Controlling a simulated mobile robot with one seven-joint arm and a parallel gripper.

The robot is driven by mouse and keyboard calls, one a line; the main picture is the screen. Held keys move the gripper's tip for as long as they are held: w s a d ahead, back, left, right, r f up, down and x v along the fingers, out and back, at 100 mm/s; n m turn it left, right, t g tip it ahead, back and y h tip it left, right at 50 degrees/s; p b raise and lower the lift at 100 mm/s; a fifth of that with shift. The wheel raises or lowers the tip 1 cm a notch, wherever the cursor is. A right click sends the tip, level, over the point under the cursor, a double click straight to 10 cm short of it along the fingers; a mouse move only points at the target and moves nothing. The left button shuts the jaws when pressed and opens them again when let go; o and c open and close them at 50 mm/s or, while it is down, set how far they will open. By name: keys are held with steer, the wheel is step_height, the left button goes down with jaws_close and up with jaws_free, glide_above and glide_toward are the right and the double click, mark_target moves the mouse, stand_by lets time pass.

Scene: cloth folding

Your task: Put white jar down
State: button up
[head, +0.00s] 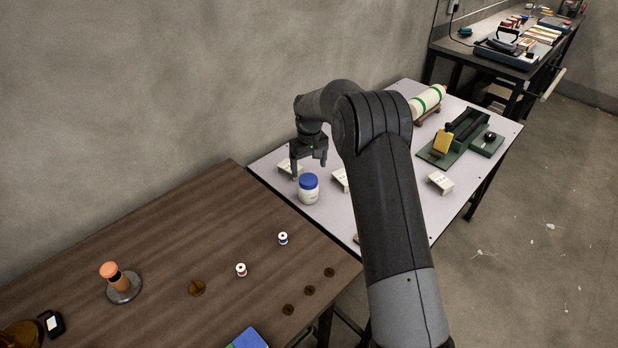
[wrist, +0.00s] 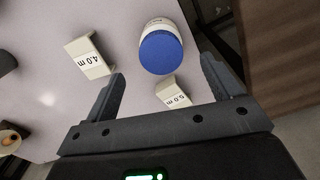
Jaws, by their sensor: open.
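The white jar (head: 308,193) has a blue lid and stands upright on the pale table (head: 268,165), near its edge by the brown table. In the wrist view the jar (wrist: 161,48) shows mostly its blue lid, ahead of the fingertips. My gripper (head: 310,171) is open and empty, above and behind the jar in the head view. In the wrist view my gripper (wrist: 162,84) has its fingers wide apart with nothing between them but a view of a small stand. The jar appears apart from both fingers.
Small white stands lie near the jar, marked 4.0 m (wrist: 88,58) and 5.0 m (wrist: 173,93). Another stand (head: 440,182) is farther right. A green-striped roll (head: 427,103) and a green device (head: 460,138) are at the back. The brown table (head: 170,240) holds spools (head: 241,269).

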steer(key=shift+s+d+r, duration=0.1)
steer(key=shift+r, duration=1.4)
steer(key=s+d+r+m+t, duration=0.1)
steer(key=s+d+r, duration=0.3)
steer(key=s+r, duration=0.55)
steer(key=s+d+r+m+t, duration=0.2)
steer(key=s+d+r, duration=0.3)
steer(key=s+r, duration=0.45)
steer(key=s+d+r+m+t, duration=0.1)
steer(key=s+d, duration=0.2)
steer(key=s, duration=0.9)
steer(key=s+d+r+m+t, duration=0.1)
steer(key=s+d+m, duration=0.1)
steer(key=s, duration=1)
steer(key=shift+s+d+r+t, duration=0.3)
steer(key=shift+s+d, duration=0.1)
steer(key=shift+d, duration=0.35)
